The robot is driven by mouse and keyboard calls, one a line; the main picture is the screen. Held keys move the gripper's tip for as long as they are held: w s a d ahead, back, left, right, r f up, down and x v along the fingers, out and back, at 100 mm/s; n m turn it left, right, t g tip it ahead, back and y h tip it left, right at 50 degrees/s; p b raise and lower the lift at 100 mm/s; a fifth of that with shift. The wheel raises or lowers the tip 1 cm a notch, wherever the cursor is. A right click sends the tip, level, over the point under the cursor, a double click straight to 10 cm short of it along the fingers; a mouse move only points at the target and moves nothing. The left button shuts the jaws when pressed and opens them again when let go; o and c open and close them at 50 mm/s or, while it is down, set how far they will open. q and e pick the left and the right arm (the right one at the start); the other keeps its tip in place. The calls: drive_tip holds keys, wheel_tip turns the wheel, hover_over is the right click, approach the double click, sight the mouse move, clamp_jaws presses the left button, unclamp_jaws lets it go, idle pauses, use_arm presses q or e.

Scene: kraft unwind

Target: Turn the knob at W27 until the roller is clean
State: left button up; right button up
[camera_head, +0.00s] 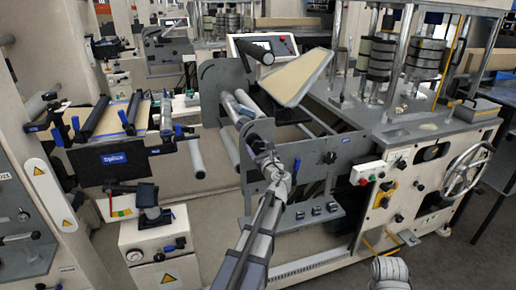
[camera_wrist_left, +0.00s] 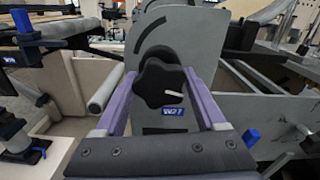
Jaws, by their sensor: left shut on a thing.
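A black lobed knob (camera_wrist_left: 155,84) with a pale pointer mark sits on a grey side plate in the left wrist view. A blue label reading W27 (camera_wrist_left: 174,111) is just below it. My left gripper (camera_head: 259,146) is shut on the knob, with its two purple fingers on either side of it. In the head view the gripper hides the knob. Grey rollers (camera_head: 229,106) lie behind the plate near my gripper. I cannot tell which roller is meant or how clean it is.
A slanted tan panel (camera_head: 301,77) stands above the machine frame. A splice table (camera_head: 112,158) is at the left, with a lower roller (camera_head: 196,158) beside it. A handwheel (camera_head: 467,170) and buttons (camera_head: 369,172) are on the right. Open floor shows at lower right.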

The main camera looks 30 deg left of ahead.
use_arm(q)
drive_tip(key=m, duration=0.4)
drive_tip(key=shift+m, duration=0.4)
drive_tip(key=m, duration=0.4)
drive_tip(key=o, duration=1.3)
drive_tip(key=shift+s+d, duration=0.1)
drive_tip(key=v, duration=0.6)
drive_tip(key=shift+s+d, duration=0.25)
drive_tip(key=shift+d, duration=0.05)
